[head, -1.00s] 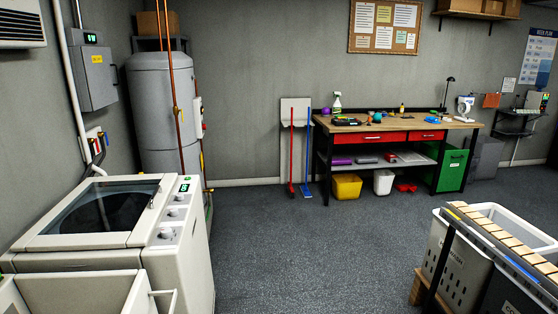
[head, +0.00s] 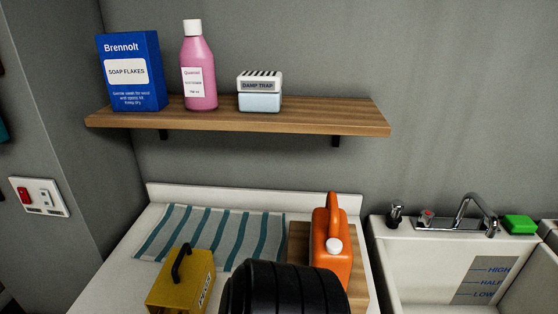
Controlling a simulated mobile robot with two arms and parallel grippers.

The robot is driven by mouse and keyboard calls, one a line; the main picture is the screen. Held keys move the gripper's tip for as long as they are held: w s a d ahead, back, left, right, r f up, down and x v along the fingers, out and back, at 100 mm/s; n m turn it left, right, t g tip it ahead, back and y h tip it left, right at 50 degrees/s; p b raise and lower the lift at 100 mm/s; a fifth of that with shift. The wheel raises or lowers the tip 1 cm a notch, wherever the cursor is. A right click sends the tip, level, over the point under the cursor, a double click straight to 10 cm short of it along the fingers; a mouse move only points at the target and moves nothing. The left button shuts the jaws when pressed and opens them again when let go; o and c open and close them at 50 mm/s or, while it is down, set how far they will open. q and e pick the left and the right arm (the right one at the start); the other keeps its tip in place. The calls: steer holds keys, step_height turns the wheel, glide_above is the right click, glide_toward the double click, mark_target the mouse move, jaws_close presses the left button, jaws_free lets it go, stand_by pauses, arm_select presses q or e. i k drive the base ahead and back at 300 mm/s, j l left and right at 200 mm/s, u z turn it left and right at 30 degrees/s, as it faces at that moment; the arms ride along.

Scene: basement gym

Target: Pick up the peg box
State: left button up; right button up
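A yellow box (head: 180,282) with a black carry handle on top stands at the lower left of the head view, on a white worktop. It looks like the peg box; the label on its right side is too slanted to read surely. It stands upright at the front edge of a striped cloth, and its bottom is cut off by the picture's lower edge. Neither of my grippers shows in the view.
The striped cloth (head: 215,230) lies behind the box. An orange jug (head: 330,245) stands to the right on a wooden board. A sink (head: 430,260) is further right. Above is a shelf (head: 240,118) with soap flakes, a pink bottle and a damp trap.

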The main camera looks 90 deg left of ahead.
mark_target(184, 284)
steer(key=u, duration=3.55)
